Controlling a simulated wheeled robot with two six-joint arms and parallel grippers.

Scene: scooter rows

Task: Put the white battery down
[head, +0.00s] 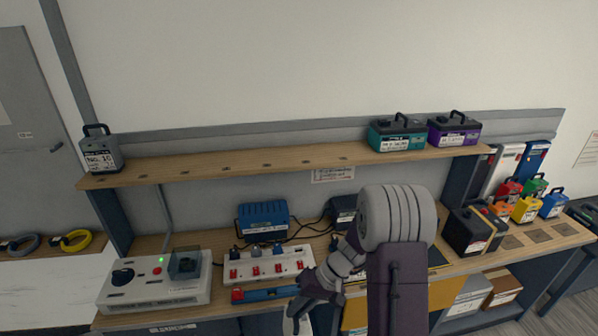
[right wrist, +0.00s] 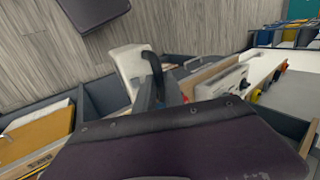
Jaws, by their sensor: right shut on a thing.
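My right gripper (head: 301,306) is low in front of the workbench, just right of centre in the head view, and is shut on the white battery. Only a small pale part of the battery (head: 296,324) shows there, below the jaws at the bottom edge. In the right wrist view the white battery (right wrist: 127,62) shows as a pale block beside the dark jaw (right wrist: 154,72); the floor lies behind it. Its handle is mostly hidden by the gripper. I cannot tell whether it touches anything. My left gripper is not in view.
The workbench holds a grey tester (head: 150,288), a white socket strip (head: 262,266), a blue charger (head: 262,221) and a black battery (head: 473,232). Several small coloured batteries stand at right. The wooden shelf (head: 240,160) is bare between a grey battery (head: 100,151) and a teal battery (head: 397,134).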

